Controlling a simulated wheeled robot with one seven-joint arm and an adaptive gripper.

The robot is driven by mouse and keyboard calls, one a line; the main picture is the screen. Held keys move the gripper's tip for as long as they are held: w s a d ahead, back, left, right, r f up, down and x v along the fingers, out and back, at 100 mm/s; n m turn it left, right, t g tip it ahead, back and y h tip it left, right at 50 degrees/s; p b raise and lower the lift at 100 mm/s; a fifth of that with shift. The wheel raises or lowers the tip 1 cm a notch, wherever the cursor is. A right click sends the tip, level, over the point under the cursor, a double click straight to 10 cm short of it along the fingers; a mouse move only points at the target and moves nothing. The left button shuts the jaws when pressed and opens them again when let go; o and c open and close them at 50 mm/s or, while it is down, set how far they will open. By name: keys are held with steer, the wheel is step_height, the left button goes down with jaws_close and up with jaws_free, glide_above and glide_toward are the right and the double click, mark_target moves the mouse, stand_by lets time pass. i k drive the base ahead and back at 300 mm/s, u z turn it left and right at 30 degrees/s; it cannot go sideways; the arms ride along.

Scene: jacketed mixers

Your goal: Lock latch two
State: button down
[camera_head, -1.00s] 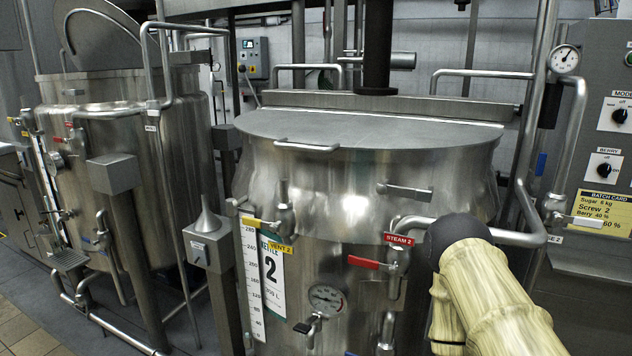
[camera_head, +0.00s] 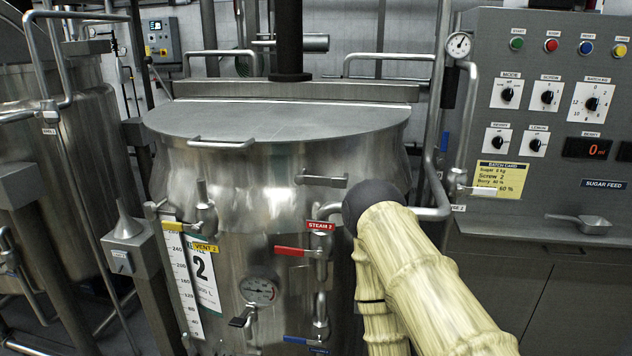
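Kettle 2 (camera_head: 225,265) is a steel jacketed vessel in the middle, with a big "2" label on its front. Its lid (camera_head: 280,118) lies flat and looks closed, with a bar handle (camera_head: 222,144) at its front edge. A flat metal lever (camera_head: 322,181) sticks out sideways on the upper front wall, below the lid; it looks like the latch, but no label shows by it. Whether it is locked I cannot tell. My arm, pale and ribbed with a dark round joint, rises from the lower right, just right of this lever in the picture. My gripper is out of view.
A red-handled STEAM 2 valve (camera_head: 292,251), a yellow-tagged VENT 2 valve (camera_head: 206,247) and a dial gauge (camera_head: 258,290) are on the kettle's front. A post with a cone-topped box (camera_head: 128,245) stands at left. A control panel (camera_head: 545,120) stands at right.

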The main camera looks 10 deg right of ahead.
mark_target(300, 179)
steer(key=z, duration=2.55)
steer(key=k, duration=0.65)
steer(key=u, duration=1.2)
steer(key=i, duration=0.5)
